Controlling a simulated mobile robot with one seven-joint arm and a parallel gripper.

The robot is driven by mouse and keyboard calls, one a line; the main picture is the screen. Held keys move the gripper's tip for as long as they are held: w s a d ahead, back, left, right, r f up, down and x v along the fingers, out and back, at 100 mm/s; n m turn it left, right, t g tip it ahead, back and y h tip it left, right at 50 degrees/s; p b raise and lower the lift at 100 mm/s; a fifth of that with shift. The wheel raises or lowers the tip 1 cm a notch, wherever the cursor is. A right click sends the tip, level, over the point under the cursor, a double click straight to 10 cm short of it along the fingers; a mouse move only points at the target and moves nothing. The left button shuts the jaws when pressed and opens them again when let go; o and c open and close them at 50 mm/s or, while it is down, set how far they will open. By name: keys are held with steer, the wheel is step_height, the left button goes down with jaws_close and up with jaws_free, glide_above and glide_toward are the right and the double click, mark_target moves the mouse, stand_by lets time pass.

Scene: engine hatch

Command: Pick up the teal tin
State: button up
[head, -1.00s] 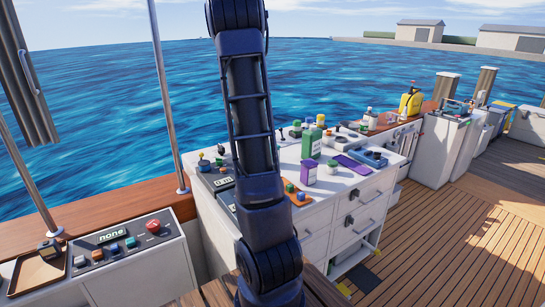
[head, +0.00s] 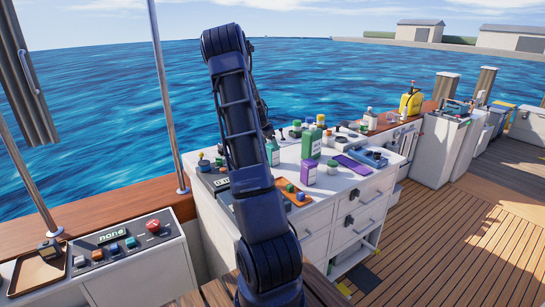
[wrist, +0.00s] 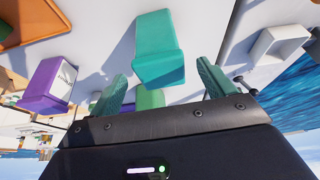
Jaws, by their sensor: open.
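The teal tin (wrist: 158,45) is a box-like teal block at the top centre of the wrist view, on the pale worktop. My gripper (wrist: 162,72) is open, with one green finger at each side of the lower picture. The tin appears between and just beyond the fingertips, with gaps at both sides. I cannot tell whether it is fully between the fingers.
A purple container (wrist: 48,85) with a white label lies left of the tin, and an orange tray (wrist: 35,20) is beyond. A green object (wrist: 150,98) shows between the fingers. In the head view, a tall green bottle (head: 311,145) and purple tin (head: 309,173) crowd the white worktop (head: 345,190).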

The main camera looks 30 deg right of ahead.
mark_target(274, 156)
steer(key=shift+d+x, duration=0.1)
steer(key=shift+x, duration=1.4)
steer(key=shift+d+x, duration=0.15)
steer(key=shift+x, duration=1.35)
steer(key=shift+r, duration=0.1)
steer(key=shift+c, duration=0.2)
